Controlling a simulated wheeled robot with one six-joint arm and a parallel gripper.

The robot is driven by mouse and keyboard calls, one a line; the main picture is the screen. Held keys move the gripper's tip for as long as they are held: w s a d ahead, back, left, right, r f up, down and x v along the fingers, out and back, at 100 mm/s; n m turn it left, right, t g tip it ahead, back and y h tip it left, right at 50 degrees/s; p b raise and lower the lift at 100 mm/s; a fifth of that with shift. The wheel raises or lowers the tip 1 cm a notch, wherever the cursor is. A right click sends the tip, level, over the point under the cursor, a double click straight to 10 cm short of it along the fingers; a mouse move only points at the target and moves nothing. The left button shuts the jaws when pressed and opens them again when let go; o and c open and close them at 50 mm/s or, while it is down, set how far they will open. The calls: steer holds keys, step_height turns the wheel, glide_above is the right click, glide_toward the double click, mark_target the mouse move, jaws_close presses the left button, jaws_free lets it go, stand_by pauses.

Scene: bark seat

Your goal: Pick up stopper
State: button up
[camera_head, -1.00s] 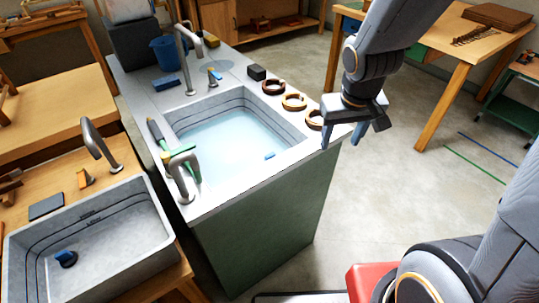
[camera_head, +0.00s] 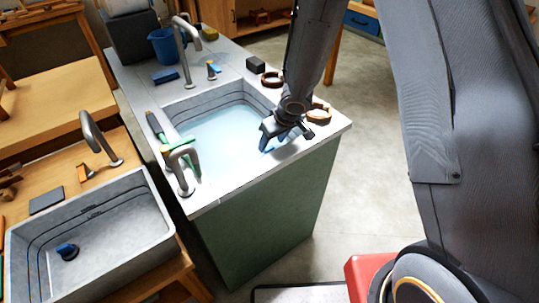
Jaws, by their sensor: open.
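My gripper (camera_head: 277,143) is open and reaches down over the front right part of the water-filled basin (camera_head: 215,125), with its blue fingers low near the water. The small blue piece that lay in that water is hidden behind or under the gripper. I cannot tell which of the two blue things is the stopper.
A curved tap (camera_head: 183,165) and a green-handled tool (camera_head: 158,132) are at the basin's left edge. Another tap (camera_head: 98,137) rises behind the empty sink.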

mark_target(269, 148)
steer(key=b+x, duration=0.1)
steer(key=x, duration=0.5)
steer(key=shift+w+d+f+b, duration=0.15)
steer(key=shift+w+f+b, duration=0.05)
steer(key=shift+w+b, duration=0.1)
steer(key=c, duration=1.2)
steer(key=shift+r, duration=0.1)
